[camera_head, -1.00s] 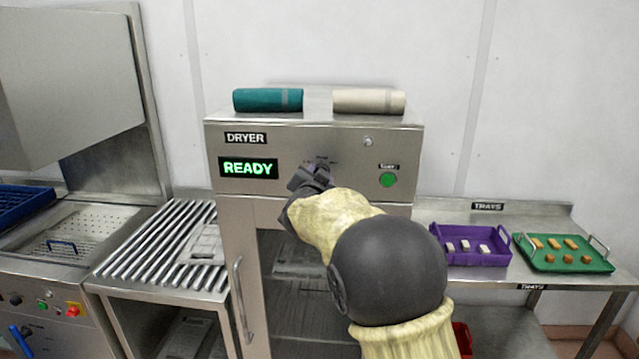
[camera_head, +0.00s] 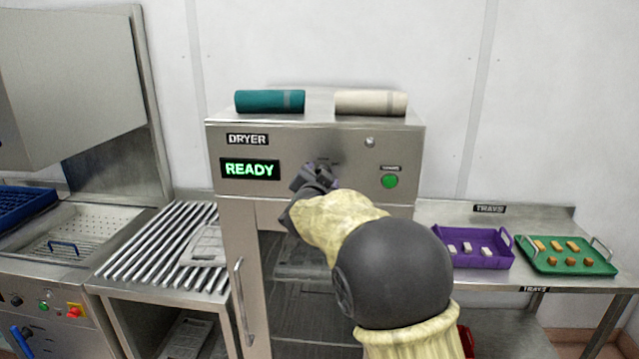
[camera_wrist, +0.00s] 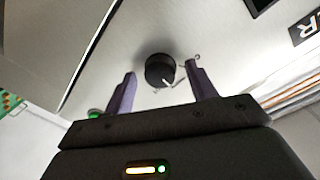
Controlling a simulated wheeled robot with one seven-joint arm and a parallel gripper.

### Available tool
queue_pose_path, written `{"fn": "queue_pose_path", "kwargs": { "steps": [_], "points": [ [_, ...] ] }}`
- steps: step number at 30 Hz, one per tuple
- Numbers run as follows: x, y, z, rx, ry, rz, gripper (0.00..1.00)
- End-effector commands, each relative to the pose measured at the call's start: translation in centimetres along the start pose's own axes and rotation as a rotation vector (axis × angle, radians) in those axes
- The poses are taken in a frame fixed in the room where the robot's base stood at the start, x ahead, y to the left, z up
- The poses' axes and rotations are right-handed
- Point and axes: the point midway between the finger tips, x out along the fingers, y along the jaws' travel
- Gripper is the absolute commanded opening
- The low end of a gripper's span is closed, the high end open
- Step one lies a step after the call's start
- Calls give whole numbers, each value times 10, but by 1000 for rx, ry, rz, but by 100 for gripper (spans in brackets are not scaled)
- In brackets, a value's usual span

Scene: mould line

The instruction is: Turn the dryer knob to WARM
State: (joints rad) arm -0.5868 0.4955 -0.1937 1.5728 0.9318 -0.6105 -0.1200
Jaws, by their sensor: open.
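The dryer (camera_head: 300,145) is a steel cabinet with a sign reading DRYER and a green display (camera_head: 250,169) reading READY. In the wrist view the dark round knob (camera_wrist: 160,70) stands on the steel panel with a light pointer mark. My gripper (camera_wrist: 160,85) is open, with one purple finger on each side of the knob's line and the knob a little beyond the tips, apart from them as far as I can tell. In the head view my gripper (camera_head: 316,176) is at the panel and hides most of the knob. The dial lettering is too small to read.
A green button (camera_head: 389,181) is right of the knob. A teal roll (camera_head: 269,101) and a cream roll (camera_head: 371,102) lie on top. The dryer door handle (camera_head: 243,300) is below left. A purple tray (camera_head: 485,262) and a green tray (camera_head: 560,268) stand on the right table.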

Motion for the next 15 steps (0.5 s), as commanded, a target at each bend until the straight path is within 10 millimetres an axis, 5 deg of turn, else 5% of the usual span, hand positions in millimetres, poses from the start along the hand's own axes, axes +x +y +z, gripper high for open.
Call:
{"fn": "queue_pose_path", "kwargs": {
  "steps": [8,15],
  "points": [
    [-27,0,2,0,-1,-3,57],
    [-72,0,2,2,-1,-3,57]
  ]
}}
